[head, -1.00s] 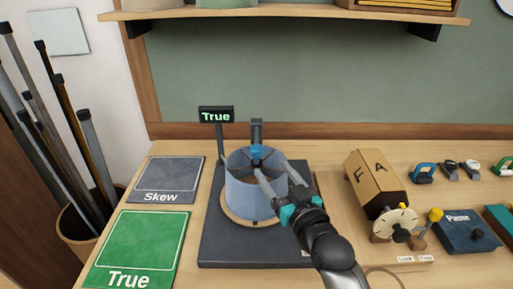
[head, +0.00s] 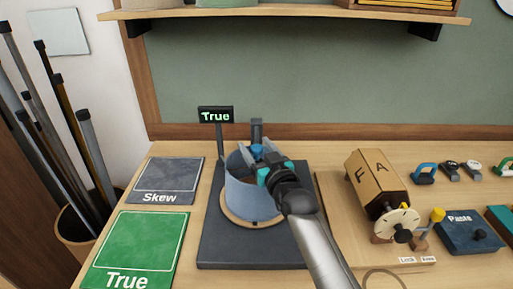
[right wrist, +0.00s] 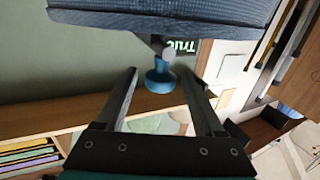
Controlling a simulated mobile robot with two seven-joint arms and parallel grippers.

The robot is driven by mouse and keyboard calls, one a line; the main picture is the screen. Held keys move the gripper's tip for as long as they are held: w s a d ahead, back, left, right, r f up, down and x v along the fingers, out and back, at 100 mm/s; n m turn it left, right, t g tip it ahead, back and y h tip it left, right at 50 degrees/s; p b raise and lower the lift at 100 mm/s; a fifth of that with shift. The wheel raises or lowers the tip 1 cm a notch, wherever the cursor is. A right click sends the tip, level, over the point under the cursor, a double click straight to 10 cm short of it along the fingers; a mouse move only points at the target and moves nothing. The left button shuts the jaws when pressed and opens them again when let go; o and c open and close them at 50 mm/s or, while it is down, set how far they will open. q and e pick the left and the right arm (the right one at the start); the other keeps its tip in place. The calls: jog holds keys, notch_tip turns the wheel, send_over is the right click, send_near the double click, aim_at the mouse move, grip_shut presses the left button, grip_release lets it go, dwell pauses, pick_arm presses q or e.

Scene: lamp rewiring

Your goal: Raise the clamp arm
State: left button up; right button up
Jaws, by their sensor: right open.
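The clamp arm shows as a blue knob (head: 257,149) above the drum-shaped blue-grey shade (head: 250,197), with a grey upright post (head: 257,130) behind it. My right gripper (head: 258,152) is open over the top of the shade, its fingers to either side of the knob. In the right wrist view the blue knob (right wrist: 160,80) on its grey stem shows between the two open fingers (right wrist: 160,74); I cannot tell whether they touch it. The arm's bar is mostly hidden by my gripper. The shade stands on a dark base plate (head: 235,255). My left gripper is out of view.
A small sign reading "True" (head: 216,115) stands behind left of the shade. Mats marked "Skew" (head: 165,180) and "True" (head: 135,250) lie left. A wooden block with letters (head: 376,183) and a dial (head: 401,223) stand right. A shelf (head: 290,12) hangs above.

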grip_shut()
dwell(0.6)
dwell(0.8)
